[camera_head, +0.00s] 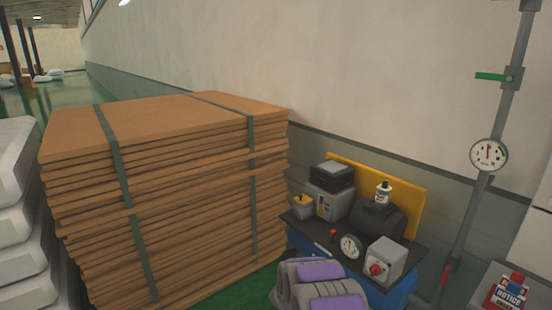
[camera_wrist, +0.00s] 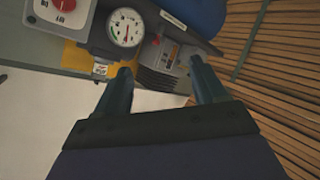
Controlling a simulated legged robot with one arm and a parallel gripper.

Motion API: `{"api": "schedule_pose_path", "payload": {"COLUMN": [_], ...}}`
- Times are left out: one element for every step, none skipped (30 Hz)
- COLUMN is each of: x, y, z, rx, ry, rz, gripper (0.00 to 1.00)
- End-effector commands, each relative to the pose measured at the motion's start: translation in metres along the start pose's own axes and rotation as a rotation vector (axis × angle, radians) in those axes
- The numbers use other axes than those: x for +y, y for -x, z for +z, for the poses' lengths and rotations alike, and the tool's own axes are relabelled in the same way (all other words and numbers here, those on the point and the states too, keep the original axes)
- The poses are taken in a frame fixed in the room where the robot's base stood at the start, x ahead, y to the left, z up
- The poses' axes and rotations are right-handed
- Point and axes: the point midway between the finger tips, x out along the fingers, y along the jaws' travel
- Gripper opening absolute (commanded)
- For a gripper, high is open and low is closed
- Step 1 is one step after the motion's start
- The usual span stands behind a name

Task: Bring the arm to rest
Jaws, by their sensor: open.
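My gripper (camera_wrist: 160,78) shows in the wrist view with its two dark fingers spread apart and nothing between them. Beyond the fingers are a round gauge (camera_wrist: 126,27) and grey machine parts (camera_wrist: 160,62), which look a good way off. In the head view, two grey padded shapes with purple patches (camera_head: 314,272) at the bottom centre look like part of my own body. The gripper itself does not show in the head view.
A strapped stack of brown boards (camera_head: 170,190) stands at centre left. White mattresses (camera_head: 20,225) are piled at the left edge. A compressor-like machine (camera_head: 350,225) stands by the wall, beside a vertical pipe with a gauge (camera_head: 489,154).

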Motion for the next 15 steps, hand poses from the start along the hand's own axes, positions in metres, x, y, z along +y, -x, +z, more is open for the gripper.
{"api": "schedule_pose_path", "payload": {"x": [-0.001,-0.002,-0.005,-0.006,-0.008,-0.008,-0.010,-0.011,-0.011,-0.011,-0.011,-0.009,-0.009,-0.008,-0.006], "y": [0.011,0.017,0.027,0.034,0.042,0.053,0.062,0.071,0.084,0.093,0.102,0.116,0.126,0.137,0.152], "z": [-0.013,-0.019,-0.028,-0.033,-0.037,-0.043,-0.046,-0.049,-0.054,-0.057,-0.059,-0.062,-0.062,-0.062,-0.062], "rx": [-0.002,-0.004,-0.010,-0.015,-0.024,-0.032,-0.043,-0.052,-0.065,-0.074,-0.087,-0.101,-0.116,-0.133,-0.153], "ry": [-0.029,-0.043,-0.063,-0.077,-0.087,-0.103,-0.111,-0.119,-0.131,-0.138,-0.143,-0.151,-0.154,-0.155,-0.160], "rz": [-0.055,-0.089,-0.138,-0.170,-0.206,-0.248,-0.284,-0.314,-0.357,-0.386,-0.415,-0.453,-0.481,-0.508,-0.541], "gripper": [0.70,0.70,0.70,0.70,0.70,0.70,0.70,0.70,0.70,0.70,0.70,0.70,0.70,0.70,0.70]}}
